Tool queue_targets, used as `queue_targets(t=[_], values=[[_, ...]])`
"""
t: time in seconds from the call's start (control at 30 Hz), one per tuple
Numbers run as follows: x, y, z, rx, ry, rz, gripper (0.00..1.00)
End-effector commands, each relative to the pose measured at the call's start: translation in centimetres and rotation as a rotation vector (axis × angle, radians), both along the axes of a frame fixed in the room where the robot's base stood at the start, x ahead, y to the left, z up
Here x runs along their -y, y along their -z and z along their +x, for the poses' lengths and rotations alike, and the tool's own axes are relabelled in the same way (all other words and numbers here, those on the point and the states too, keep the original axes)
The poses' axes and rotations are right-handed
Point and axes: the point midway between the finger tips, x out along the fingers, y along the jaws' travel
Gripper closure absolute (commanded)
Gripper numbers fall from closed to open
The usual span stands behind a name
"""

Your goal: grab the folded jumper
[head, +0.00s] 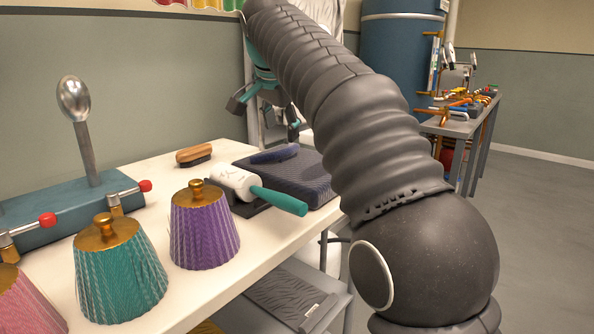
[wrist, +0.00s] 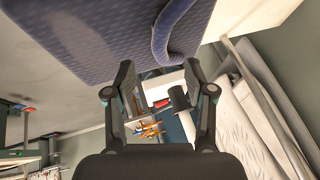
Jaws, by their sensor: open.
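The folded jumper (head: 308,174) is a dark blue, finely patterned flat block at the far end of the white table. A rounded blue roll of fabric lies on its top. In the wrist view the jumper (wrist: 105,35) fills the upper part, with the roll (wrist: 172,30) near the fingertips. My gripper (head: 266,117) hangs above and beyond the jumper, fingers apart and empty. In the wrist view the gripper (wrist: 158,66) has its two fingers spread by the jumper's edge. Whether the tips touch the jumper cannot be told.
A white roller with teal handle (head: 278,200) lies close in front of the jumper. A brush (head: 194,154) lies behind it. Purple (head: 204,232) and teal (head: 118,270) pleated shades stand nearer. A grey folded garment (head: 288,299) lies on a lower shelf. Floor at right is clear.

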Motion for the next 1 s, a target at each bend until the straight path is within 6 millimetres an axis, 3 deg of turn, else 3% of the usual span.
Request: queue_targets(t=[0.6, 0.93, 0.97, 1.0], values=[[0.8, 5.2, 3.5, 0.0, -0.001, -0.001, 0.46], [0.8, 5.8, 4.0, 0.001, -0.002, 0.001, 0.46], [0.8, 5.8, 3.9, 0.001, -0.002, 0.001, 0.48], [0.8, 5.8, 3.9, 0.001, -0.002, 0.001, 0.58]])
